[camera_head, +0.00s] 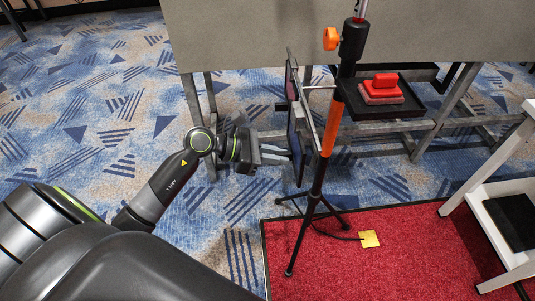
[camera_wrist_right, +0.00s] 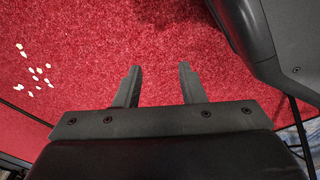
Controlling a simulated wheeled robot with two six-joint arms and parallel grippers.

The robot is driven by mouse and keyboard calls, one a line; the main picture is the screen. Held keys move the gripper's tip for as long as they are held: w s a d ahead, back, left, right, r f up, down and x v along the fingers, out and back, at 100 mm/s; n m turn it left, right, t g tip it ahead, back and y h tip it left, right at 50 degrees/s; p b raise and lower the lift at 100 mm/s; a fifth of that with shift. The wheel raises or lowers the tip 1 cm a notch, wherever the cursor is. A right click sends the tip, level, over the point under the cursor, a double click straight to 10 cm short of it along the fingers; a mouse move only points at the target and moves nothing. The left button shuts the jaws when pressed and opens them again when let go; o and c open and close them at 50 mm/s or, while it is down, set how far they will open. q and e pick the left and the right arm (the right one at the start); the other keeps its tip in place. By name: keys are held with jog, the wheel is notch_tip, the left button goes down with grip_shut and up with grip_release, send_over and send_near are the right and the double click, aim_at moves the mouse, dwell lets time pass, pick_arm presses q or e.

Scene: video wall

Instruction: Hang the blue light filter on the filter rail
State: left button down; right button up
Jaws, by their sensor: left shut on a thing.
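The blue light filter (camera_head: 298,164) is seen almost edge-on in the head view, upright just left of the tripod stand. My left gripper (camera_head: 287,155) is shut on it from the left, at its lower part. The filter rail (camera_head: 309,118) appears to be the thin grey metal frame between the filter and the stand. Another dark, reddish-edged panel (camera_head: 291,82) shows higher up in the same place. I cannot tell whether the filter touches the rail. My right gripper (camera_wrist_right: 160,84) is open and empty above red carpet in the right wrist view.
A white shelf unit (camera_head: 490,195) stands at right. White flakes (camera_wrist_right: 33,70) lie on the carpet.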

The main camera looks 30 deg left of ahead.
pick_arm(q)
jog(key=shift+w+d, duration=0.4)
jog(key=shift+d, duration=0.2)
jog(key=shift+w+d, duration=0.4)
jog(key=shift+d, duration=0.2)
jog(key=shift+f+b, duration=0.3)
jog(key=shift+f, duration=0.1)
jog(key=shift+a+f+b, duration=0.1)
jog(key=shift+f+b, duration=0.2)
pick_arm(e)
jog(key=shift+w+a+r, duration=0.2)
jog(key=shift+w+r, duration=0.45)
jog(key=shift+w, duration=0.15)
pick_arm(q)
jog(key=c, duration=1.4)
grip_release()
jog(key=shift+o, duration=0.2)
jog(key=shift+s, duration=0.1)
